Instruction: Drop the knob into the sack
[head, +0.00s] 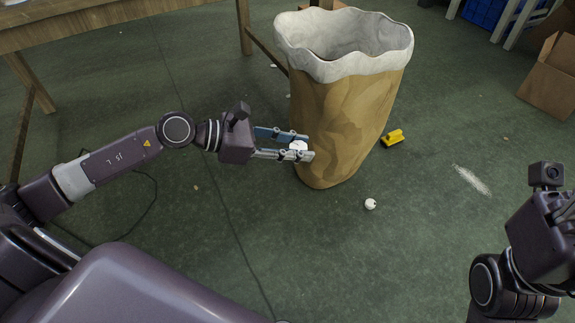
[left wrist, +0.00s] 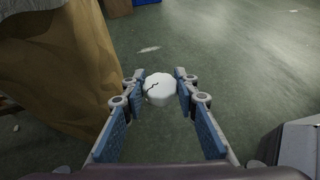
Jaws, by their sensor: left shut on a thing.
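My left gripper (head: 304,147) is shut on a white knob (head: 298,146), held between its fingertips. In the left wrist view the knob (left wrist: 160,89) is round with a dark crack-like line. The sack (head: 340,115) is tall and tan, with a rolled white rim, and stands on the floor. Its mouth is open upward and shows a pale inside. The gripper is beside the sack's lower left side in the head view, well below the rim. The sack fills the left of the left wrist view (left wrist: 55,65). My right gripper's fingertips are out of the frame.
A white ball-like piece (head: 370,204) lies on the green floor right of the sack, and a yellow object (head: 393,138) lies near its base. A wooden table (head: 110,14) stands behind at left. A cardboard box (head: 552,80) is at far right.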

